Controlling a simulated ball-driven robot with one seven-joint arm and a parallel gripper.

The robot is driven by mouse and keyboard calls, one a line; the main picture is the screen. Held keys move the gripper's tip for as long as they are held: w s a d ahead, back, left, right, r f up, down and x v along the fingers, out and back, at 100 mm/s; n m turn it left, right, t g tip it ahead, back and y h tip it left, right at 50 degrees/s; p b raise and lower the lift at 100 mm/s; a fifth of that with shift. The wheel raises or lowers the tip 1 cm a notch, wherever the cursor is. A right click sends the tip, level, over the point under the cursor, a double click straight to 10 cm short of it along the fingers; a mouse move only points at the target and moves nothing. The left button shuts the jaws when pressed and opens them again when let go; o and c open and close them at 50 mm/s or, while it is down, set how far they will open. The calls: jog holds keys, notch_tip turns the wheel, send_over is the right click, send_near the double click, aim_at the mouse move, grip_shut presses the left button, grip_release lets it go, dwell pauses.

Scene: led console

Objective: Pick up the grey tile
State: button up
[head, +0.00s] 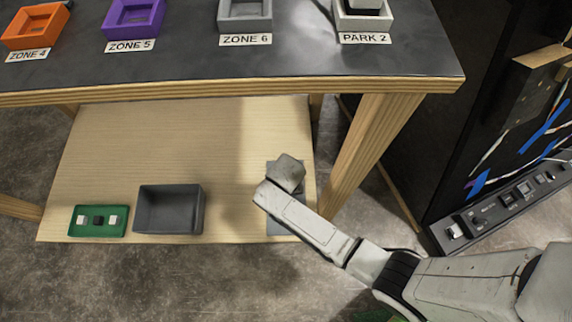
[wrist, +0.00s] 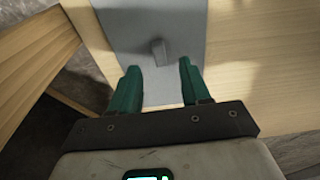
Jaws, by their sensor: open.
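The grey tile (wrist: 115,28) shows in the wrist view as a flat grey plate on the wooden lower shelf. A small upright grey block like a handle (wrist: 159,52) stands near its middle. In the head view, parts of the tile (head: 281,227) show at the shelf's right end, the rest hidden under my arm. My gripper (wrist: 158,66) is open over the tile, its green fingers apart, the small block between and just beyond their tips. Nothing is held. In the head view the end of my arm (head: 289,172) hides the fingers.
On the lower shelf (head: 190,125), a dark grey bin (head: 169,209) and a green tray (head: 99,221) with small blocks stand left. The table top (head: 190,62) overhangs the back, with several labelled trays. A table leg (head: 365,150) rises close right of the tile. A black console (head: 505,205) stands further right.

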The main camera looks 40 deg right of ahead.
notch_tip(320, 180, down, 4)
jog(key=shift+w+d+b, duration=0.1)
jog(key=shift+w+b, duration=0.05)
jog(key=shift+b, duration=1.05)
jog(key=shift+c, duration=0.4)
grip_shut()
